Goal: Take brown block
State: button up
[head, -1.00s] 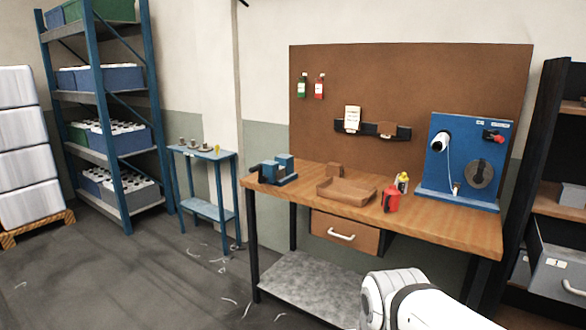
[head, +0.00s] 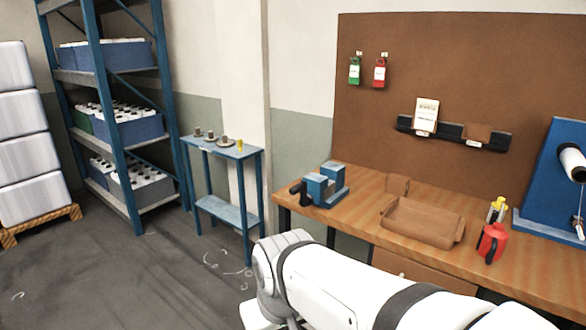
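A small brown block (head: 397,184) stands on the wooden workbench (head: 345,183), just behind the left end of a brown tray (head: 388,217). The tray hides part of its lower side, and I cannot tell whether the two touch. Another brown piece (head: 477,133) sits at the right end of the dark wall rack. My white arm reaches in from the bottom right, in front of the bench. My gripper is not in view.
A blue vise (head: 326,185) stands at the bench's left corner. A red can (head: 491,243), a yellow bottle (head: 497,209) and a blue machine panel (head: 540,185) are to the right. A small blue table (head: 228,150) stands left, with open floor before it.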

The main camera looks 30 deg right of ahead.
aim_at(397, 184)
jog(key=z, duration=0.25)
jog(key=i, duration=1.3)
jog(key=z, duration=1.35)
jog(key=i, duration=0.75)
jog(key=z, duration=0.45)
jog(key=k, duration=0.95)
jog(key=z, duration=0.15)
jog(key=i, duration=0.95)
jog(key=u, duration=0.1)
